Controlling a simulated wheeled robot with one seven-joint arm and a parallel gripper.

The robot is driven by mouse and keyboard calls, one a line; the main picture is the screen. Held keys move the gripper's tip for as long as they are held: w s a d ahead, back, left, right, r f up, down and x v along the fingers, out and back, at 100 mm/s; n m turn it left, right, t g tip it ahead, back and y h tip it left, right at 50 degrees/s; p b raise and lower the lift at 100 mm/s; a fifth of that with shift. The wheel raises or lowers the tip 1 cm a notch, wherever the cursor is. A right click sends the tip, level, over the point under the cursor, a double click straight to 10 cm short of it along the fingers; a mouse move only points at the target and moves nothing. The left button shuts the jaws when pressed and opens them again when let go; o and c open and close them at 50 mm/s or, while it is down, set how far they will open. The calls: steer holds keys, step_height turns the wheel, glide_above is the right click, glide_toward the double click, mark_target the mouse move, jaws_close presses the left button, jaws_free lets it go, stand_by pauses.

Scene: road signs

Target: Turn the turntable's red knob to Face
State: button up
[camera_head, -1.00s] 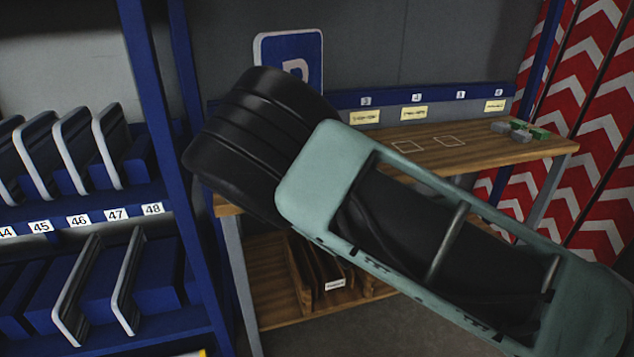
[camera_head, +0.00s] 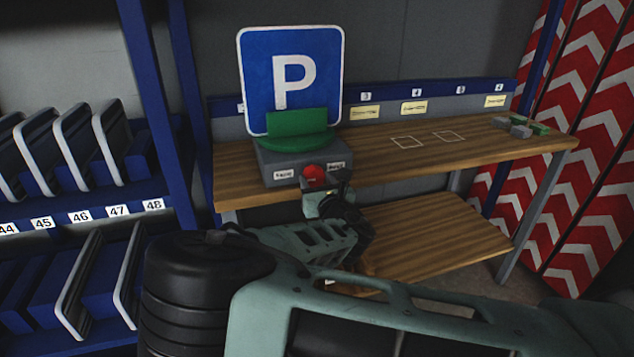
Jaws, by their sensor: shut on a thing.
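The turntable is a grey box (camera_head: 268,166) with a round green top (camera_head: 292,143), at the left of the wooden bench. A blue parking sign with a white P (camera_head: 262,75) stands upright on it, P side towards me, behind a green upright block (camera_head: 297,122). The red knob (camera_head: 314,175) is on the box's front, between two small white labels (camera_head: 284,174) and (camera_head: 336,166) too small to read surely. My gripper (camera_head: 318,187) is at the knob from the front and below, shut on it. The fingers partly hide the knob's lower side.
The wooden bench (camera_head: 470,150) has outlined squares and small green and grey blocks (camera_head: 520,128) at the right. A blue rack (camera_head: 100,212) with signs stands left. Red-white chevron boards (camera_head: 590,130) stand right. The bench's middle is clear.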

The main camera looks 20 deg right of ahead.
stand_by(0.5)
steer(key=o, duration=1)
steer(key=shift+s, duration=0.1)
steer(key=s+p, duration=0.4)
steer(key=s, duration=1.3)
steer(key=shift+s, duration=0.15)
